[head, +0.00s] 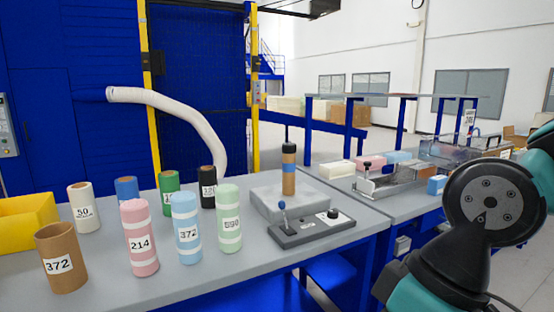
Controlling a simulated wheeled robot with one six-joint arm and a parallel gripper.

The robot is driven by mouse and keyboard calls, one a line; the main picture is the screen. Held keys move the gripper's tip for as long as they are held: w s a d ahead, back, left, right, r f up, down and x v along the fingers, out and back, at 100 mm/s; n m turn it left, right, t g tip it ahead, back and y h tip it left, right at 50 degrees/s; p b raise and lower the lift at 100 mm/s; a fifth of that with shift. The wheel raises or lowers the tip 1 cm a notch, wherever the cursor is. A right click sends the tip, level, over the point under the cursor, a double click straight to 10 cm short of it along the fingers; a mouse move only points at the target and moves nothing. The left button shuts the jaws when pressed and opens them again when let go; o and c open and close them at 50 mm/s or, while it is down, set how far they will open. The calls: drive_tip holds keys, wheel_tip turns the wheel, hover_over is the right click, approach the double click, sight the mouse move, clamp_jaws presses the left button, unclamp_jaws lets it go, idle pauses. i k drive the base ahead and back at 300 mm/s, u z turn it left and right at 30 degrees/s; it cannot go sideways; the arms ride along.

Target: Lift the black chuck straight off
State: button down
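A brown cylinder (289,182) with a blue band stands upright on a grey block on the table. A short black piece (289,148), which looks like the black chuck, sits on its top end. My gripper is not in view; only teal and dark links of my arm show at the right edge, apart from the cylinder. Nothing is seen touching the black piece.
Several numbered rolls, such as a pink one (139,240), stand to the left. A metal fixture (390,182) and foam blocks lie to the right.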

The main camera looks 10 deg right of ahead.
sight(286, 148)
drive_tip(key=u, duration=0.35)
drive_tip(key=k, duration=0.45)
drive_tip(key=u, duration=0.95)
drive_tip(key=i, duration=1.35)
drive_tip(key=z, duration=1.15)
drive_tip(key=i, duration=0.7)
drive_tip(key=z, duration=1.05)
drive_tip(key=i, duration=0.2)
drive_tip(key=z, duration=0.15)
